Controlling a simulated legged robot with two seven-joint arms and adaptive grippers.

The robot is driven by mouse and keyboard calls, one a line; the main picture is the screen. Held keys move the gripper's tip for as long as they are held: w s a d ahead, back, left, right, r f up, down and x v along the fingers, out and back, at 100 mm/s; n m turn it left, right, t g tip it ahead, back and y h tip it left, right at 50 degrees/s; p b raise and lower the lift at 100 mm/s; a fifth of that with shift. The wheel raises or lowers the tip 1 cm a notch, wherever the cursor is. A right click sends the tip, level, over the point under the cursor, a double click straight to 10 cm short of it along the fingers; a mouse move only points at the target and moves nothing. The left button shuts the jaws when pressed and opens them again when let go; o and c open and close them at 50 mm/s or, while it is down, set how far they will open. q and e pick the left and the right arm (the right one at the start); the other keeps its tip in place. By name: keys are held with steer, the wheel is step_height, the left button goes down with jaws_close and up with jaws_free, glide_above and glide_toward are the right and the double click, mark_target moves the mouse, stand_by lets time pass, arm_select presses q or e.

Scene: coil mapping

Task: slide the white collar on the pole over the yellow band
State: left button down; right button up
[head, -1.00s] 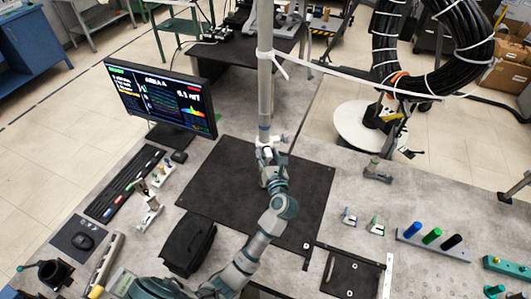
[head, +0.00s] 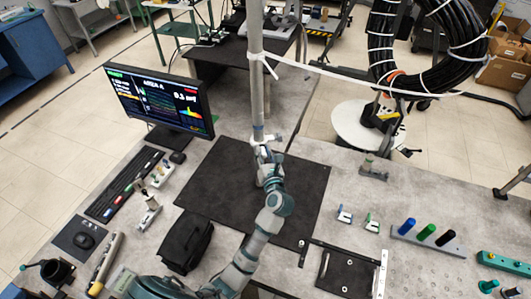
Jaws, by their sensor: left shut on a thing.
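A small white collar (head: 266,139) is at the pole's lower visible part, with short pieces sticking out to the side. My left gripper (head: 263,147) reaches up from the bottom of the view and is shut on the collar; its fingers partly hide it. I cannot make out a yellow band on the pole. My right gripper is not in view.
A white strap (head: 330,72) runs from the pole towards a black cable coil (head: 432,45). A monitor (head: 160,102) stands to the left. A black pouch (head: 186,242) lies beside my arm. Coloured cylinders stand in a holder (head: 425,240) at right.

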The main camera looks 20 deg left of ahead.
arm_select(q)
steer(key=c, duration=1.2)
jaws_free()
steer(key=shift+a, duration=0.15)
steer(key=shift+o, duration=1.3)
steer(key=shift+w+a+f, duration=0.1)
steer(key=shift+a, duration=0.05)
steer(key=shift+w+a+f, duration=0.15)
steer(key=shift+w+a, duration=0.05)
steer(key=shift+s+d, duration=0.15)
steer(key=shift+s, duration=0.05)
steer(key=v, duration=1.1)
steer(key=shift+s, duration=0.15)
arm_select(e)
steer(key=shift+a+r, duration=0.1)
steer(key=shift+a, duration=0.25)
arm_select(q)
steer(key=shift+d+f, duration=0.1)
